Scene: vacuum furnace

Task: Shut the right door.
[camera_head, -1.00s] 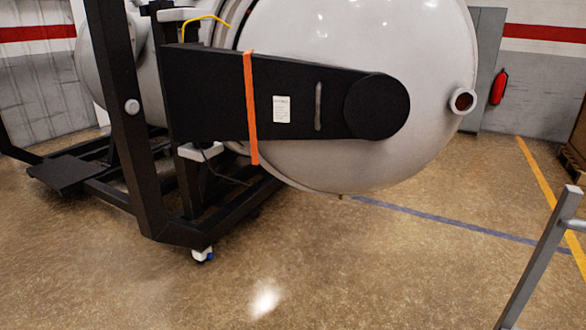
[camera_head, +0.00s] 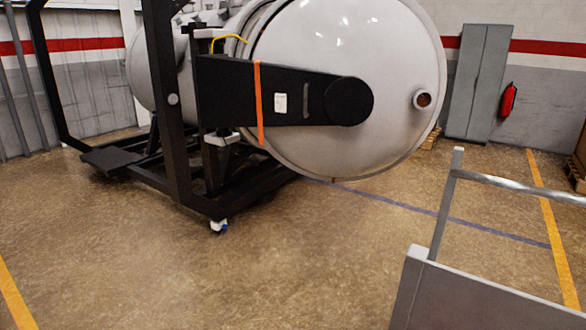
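The furnace door is a large white round dome (camera_head: 385,80) in the middle of the head view. A black hinge arm (camera_head: 225,92) reaches across its face from the left and ends in a round black hub (camera_head: 345,101). An orange strap (camera_head: 258,100) runs down over the arm, and a slim vertical handle-like bar (camera_head: 306,101) is on it. A short round port (camera_head: 422,98) sticks out at the door's right side. I cannot tell how far the door stands from the furnace body behind it. Neither of my grippers is in view.
A black wheeled frame (camera_head: 178,130) carries the furnace at left. A grey cart with a rail (camera_head: 480,295) stands at the lower right. A grey cabinet (camera_head: 480,85) and a red extinguisher (camera_head: 508,100) are at the back wall. The floor in front is clear.

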